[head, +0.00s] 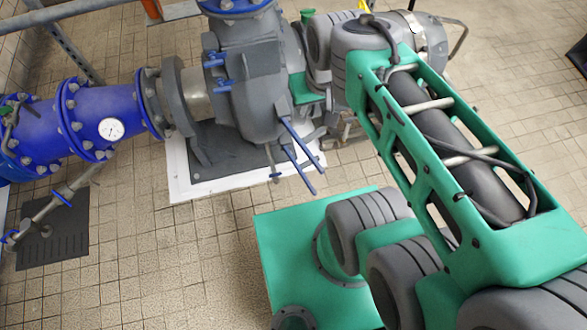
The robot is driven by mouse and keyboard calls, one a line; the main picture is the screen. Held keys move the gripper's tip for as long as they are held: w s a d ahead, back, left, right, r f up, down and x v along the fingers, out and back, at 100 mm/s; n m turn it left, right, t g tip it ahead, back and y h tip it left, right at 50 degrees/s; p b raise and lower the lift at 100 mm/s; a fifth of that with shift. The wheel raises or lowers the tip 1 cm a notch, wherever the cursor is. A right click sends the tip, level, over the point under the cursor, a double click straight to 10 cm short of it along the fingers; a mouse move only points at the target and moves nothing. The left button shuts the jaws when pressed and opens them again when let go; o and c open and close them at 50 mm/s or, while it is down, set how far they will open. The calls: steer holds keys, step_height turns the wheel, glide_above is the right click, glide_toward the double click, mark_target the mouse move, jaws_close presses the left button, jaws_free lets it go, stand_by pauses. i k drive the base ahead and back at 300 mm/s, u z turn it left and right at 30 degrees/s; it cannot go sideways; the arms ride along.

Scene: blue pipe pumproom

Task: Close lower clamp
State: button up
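The grey pump housing (245,95) stands at the upper middle of the head view. Two short blue clamp-like handles stick out on its left face, an upper one (214,59) and a lower one (222,87). Longer blue levers (300,141) point down and out from its lower right side. I cannot tell which of these is the lower clamp, or whether it is open or shut. My arm reaches from the lower right up to the pump's right side. Its far end is hidden behind or beside the housing, and I cannot make out my gripper's fingers.
A blue pipe (103,115) with a white round gauge (111,129) joins the pump from the left. A thin pipe with a valve (60,197) runs below it above a dark floor plate (52,240). The pump stands on a white-edged plinth (185,192). The tiled floor (165,265) in front is clear.

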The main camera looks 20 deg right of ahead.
mark_target(306, 164)
steer(key=z, duration=1.3)
steer(key=k, duration=0.8)
steer(key=u, duration=1.85)
